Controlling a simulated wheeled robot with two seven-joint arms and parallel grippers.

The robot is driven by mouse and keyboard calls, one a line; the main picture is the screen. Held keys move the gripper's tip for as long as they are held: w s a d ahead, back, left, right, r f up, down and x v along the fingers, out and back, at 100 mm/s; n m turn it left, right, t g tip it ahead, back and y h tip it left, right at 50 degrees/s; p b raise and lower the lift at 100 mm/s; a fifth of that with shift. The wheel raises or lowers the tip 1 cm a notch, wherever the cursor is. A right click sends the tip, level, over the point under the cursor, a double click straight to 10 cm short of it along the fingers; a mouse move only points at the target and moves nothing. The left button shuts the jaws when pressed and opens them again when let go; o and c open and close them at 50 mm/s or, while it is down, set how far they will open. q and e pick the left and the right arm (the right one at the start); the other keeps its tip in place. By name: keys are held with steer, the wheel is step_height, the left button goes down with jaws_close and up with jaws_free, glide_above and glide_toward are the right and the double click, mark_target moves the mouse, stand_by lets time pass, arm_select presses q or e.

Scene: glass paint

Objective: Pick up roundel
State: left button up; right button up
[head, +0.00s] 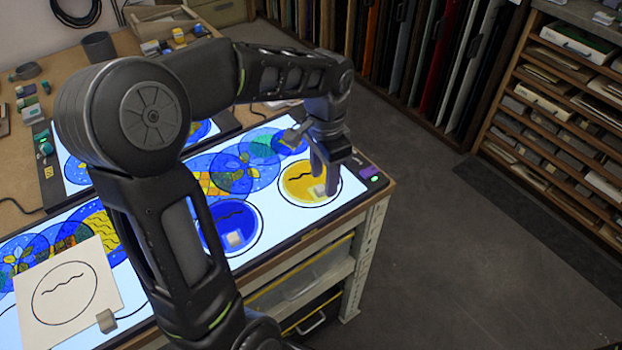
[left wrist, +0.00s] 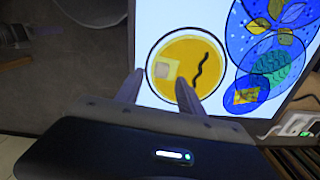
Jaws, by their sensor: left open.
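A yellow roundel (head: 297,178) with a dark wavy line and a small pale block (head: 319,191) on it lies on the lit panel near its right end. It also shows in the left wrist view (left wrist: 190,50), beyond the fingertips. A blue roundel (head: 216,238) with a similar pale block (head: 235,239) lies to its left. My left gripper (head: 322,178) is open over the right part of the yellow roundel; its fingers (left wrist: 156,88) show at the roundel's near edge in the left wrist view. I cannot tell if they touch it. My right gripper is not in view.
A white square card (head: 85,266) with a drawn circle lies at the lower left, a small block (head: 107,321) at its corner. Patterned coloured discs (head: 228,172) lie along the lit panel.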

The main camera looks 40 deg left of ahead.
arm_select(q)
step_height(320, 180, down, 2)
steer(key=shift+f, duration=0.25)
steer(key=shift+c, duration=0.3)
jaws_close()
stand_by(0.4)
